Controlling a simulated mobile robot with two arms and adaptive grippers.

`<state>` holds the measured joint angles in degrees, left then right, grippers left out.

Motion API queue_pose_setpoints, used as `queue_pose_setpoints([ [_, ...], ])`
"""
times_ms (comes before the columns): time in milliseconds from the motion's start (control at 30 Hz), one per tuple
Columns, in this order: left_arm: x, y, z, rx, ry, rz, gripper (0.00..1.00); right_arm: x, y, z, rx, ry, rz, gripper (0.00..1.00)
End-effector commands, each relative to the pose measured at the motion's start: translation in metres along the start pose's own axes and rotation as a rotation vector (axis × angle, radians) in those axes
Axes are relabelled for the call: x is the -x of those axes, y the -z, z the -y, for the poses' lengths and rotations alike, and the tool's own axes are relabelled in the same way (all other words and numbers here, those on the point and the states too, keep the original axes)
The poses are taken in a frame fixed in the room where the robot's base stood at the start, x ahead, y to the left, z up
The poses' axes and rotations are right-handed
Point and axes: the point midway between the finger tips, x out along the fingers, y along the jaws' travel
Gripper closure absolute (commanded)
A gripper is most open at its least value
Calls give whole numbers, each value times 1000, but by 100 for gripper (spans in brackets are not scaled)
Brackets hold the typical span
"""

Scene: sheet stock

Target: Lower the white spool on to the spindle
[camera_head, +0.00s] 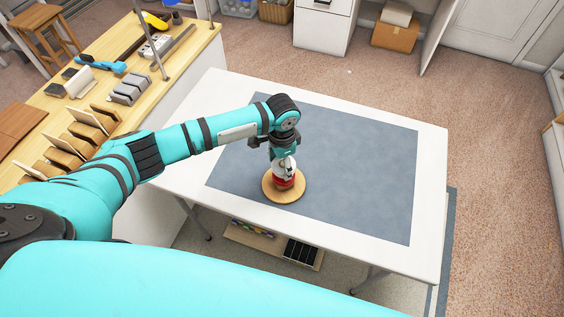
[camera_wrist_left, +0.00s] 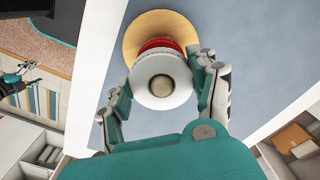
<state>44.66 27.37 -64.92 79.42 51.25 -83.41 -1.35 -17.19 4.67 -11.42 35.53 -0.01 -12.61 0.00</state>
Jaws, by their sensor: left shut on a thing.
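The white spool (camera_wrist_left: 146,91) is between the two fingers of my left gripper (camera_wrist_left: 162,66) in the left wrist view, and they are shut on it. The tan round end of the spindle (camera_wrist_left: 160,86) shows in the middle of the spool. A red spool (camera_wrist_left: 157,45) lies just below the white one, above the round wooden base (camera_wrist_left: 150,22). In the head view, my left gripper (camera_head: 284,164) points down over the base (camera_head: 271,194), with the red spool (camera_head: 284,184) under it. Whether the white spool touches the red one is unclear.
The base stands on a blue-grey mat (camera_head: 350,170) on a white table (camera_head: 430,180). The mat is clear around it. A wooden bench (camera_head: 100,95) with holders and tools is at the left. A low shelf (camera_head: 270,245) shows under the table.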

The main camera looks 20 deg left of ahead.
Motion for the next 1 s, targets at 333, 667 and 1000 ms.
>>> queue_pose_setpoints([
  [333, 1, 1, 0, -1, 0, 0, 97, 8, 1, 0, 0, 0, 0, 30],
  [667, 0, 1, 0, -1, 0, 0, 97, 7, 1, 0, 0, 0, 0, 30],
  [1000, -10, 0, 0, 2, -1, 0, 98, 1, 0, 2, 0, 2, 0, 30],
])
